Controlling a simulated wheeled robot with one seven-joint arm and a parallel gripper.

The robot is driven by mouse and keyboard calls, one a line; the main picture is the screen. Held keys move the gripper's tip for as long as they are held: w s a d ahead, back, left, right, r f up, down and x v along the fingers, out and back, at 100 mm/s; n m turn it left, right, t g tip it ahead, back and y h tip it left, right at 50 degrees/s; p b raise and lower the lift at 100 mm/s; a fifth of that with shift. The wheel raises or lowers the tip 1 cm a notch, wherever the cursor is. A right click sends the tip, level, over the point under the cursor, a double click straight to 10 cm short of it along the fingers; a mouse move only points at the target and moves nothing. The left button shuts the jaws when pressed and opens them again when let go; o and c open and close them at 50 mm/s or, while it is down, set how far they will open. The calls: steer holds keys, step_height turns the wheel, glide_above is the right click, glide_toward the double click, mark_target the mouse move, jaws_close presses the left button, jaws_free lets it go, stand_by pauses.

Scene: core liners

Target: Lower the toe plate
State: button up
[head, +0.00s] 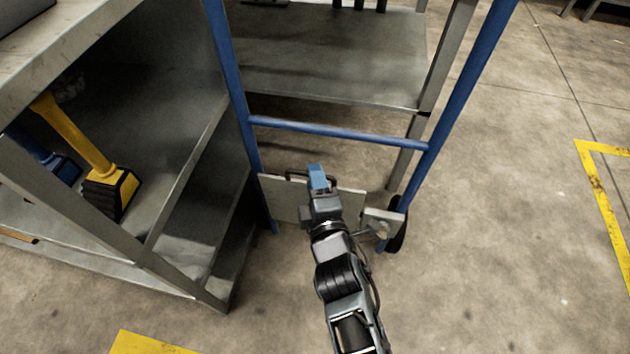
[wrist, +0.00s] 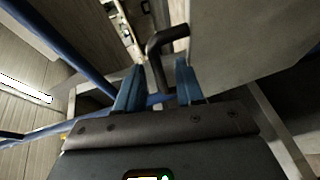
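The toe plate (head: 350,203) is a light grey panel standing roughly upright, folded up between the blue uprights of the hand truck (head: 340,130). It also shows large at the upper right of the wrist view (wrist: 245,40). A dark bent handle (wrist: 158,50) is on the plate; its top shows at the plate's upper left in the head view (head: 294,174). My gripper (head: 318,176) is at the plate's upper edge. In the wrist view its blue fingers (wrist: 158,85) are apart, with part of the handle seen between them. Contact cannot be told.
A metal bench with a lower shelf (head: 190,230) stands close on the left, holding a yellow-handled tool (head: 80,135). A metal shelf unit (head: 330,75) is behind the truck. A black wheel (head: 398,228) is at the lower right. Floor on the right is clear.

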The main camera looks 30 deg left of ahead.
steer(key=shift+w+a, duration=0.25)
steer(key=shift+c, duration=0.3)
jaws_close()
steer(key=shift+f, duration=0.1)
